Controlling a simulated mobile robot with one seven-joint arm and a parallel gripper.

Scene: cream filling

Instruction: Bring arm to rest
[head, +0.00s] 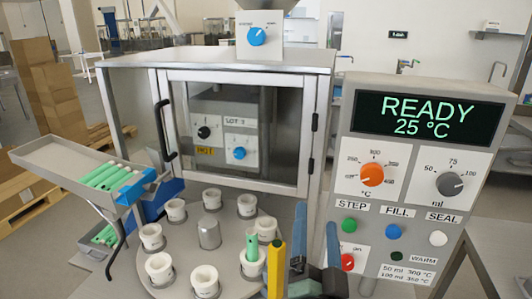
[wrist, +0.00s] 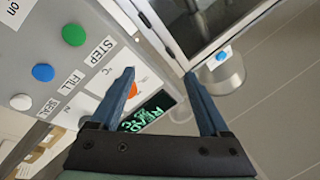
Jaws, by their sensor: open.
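My gripper (head: 316,238) is at the bottom of the head view, between the turntable and the control panel (head: 350,200). Its two blue fingers are apart, and nothing is between them. In the wrist view my gripper (wrist: 160,74) is also open and empty, with the panel and its display seen beyond and between the fingers. The fingers do not visibly touch the panel or its buttons, but the exact gap is hard to tell.
The display (head: 427,119) reads READY 25 °C. The turntable (head: 180,285) holds several white cups, one with a green tube (head: 252,243). A yellow post (head: 273,270) stands left of my gripper. A glass-doored cabinet (head: 318,90) is behind; a tray of green tubes (head: 60,160) is left.

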